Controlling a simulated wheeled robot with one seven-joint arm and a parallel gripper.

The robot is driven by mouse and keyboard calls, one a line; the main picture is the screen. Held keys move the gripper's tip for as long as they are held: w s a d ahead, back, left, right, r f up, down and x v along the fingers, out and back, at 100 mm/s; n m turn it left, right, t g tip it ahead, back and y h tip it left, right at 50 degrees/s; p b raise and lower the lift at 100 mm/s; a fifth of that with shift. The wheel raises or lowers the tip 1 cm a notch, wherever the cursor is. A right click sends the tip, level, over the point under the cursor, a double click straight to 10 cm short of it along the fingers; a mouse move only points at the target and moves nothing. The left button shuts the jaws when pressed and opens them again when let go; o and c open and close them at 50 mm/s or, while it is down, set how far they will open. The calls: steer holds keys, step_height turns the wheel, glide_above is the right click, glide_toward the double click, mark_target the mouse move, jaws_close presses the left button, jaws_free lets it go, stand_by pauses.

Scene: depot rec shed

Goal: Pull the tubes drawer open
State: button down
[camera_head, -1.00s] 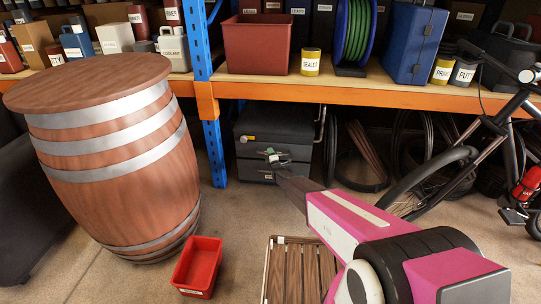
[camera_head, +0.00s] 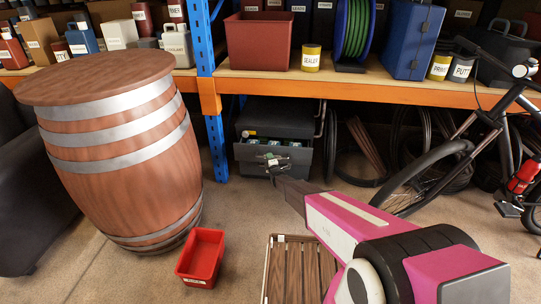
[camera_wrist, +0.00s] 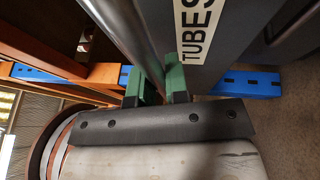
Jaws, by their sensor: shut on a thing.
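The dark grey tubes drawer (camera_head: 268,158) belongs to a low cabinet (camera_head: 278,120) under the shelf. It stands partly open in the head view, and some items (camera_head: 286,143) show inside it. In the wrist view its front (camera_wrist: 225,25) carries a "TUBES" label (camera_wrist: 197,25), seen sideways. My gripper (camera_head: 272,160) is at the drawer's front. Its green fingers (camera_wrist: 160,83) are shut on the drawer's grey bar handle (camera_wrist: 140,30) in the wrist view. The drawer's back is hidden inside the cabinet.
A wooden barrel (camera_head: 120,150) stands to the left. A red bin (camera_head: 201,256) and a slatted wooden crate (camera_head: 300,270) are on the floor in front. A bicycle (camera_head: 450,160) stands to the right. The orange shelf edge (camera_head: 380,92) runs above the cabinet.

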steer(key=s, duration=1.9)
steer(key=shift+a, duration=0.3)
steer(key=c, duration=1.1)
jaws_free()
steer(key=shift+c, duration=0.2)
